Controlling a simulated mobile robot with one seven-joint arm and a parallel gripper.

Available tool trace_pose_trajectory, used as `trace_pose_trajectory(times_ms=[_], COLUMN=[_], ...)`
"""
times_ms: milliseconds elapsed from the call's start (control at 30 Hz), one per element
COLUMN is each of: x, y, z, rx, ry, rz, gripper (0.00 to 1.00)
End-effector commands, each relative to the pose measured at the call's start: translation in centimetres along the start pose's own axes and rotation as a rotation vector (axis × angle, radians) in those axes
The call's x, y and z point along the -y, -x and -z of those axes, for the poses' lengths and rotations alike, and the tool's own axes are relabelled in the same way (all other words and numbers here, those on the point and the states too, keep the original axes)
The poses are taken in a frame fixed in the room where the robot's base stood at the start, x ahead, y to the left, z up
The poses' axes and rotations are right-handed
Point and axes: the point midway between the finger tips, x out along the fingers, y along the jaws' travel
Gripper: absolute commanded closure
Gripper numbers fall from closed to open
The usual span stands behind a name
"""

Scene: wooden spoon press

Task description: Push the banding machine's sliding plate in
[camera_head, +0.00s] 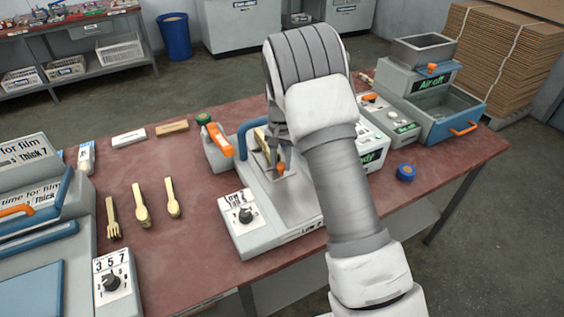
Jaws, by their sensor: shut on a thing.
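The banding machine (255,232) is a grey unit at the middle of the table, with a dial on its front left and a blue handle at the back. Its sliding plate (262,163) appears as a small grey plate on top, partly hidden by my gripper. An orange knob (281,169) stands at the plate's right side. My gripper (280,160) comes down from above with its fingertips at this knob and is shut on it. A pale wooden piece (260,137) stands upright just behind the plate. My arm hides the machine's right part.
A wooden fork (112,217) and two spoons (142,205) lie further left on the red-brown table (185,262). A blue tape roll (406,172) and a blue-grey machine (442,112) are at right.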

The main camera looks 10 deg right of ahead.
Motion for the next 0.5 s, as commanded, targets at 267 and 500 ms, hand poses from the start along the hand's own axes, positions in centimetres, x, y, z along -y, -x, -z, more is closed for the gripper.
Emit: trace_pose_trajectory(times_ms=[267,500], x=[0.38,0.26], y=[0.31,0.2], z=[0.39,0.26], rx=[-0.016,-0.011], ry=[0.001,0.001], rz=[0.011,0.007], gripper=[0.34,0.31])
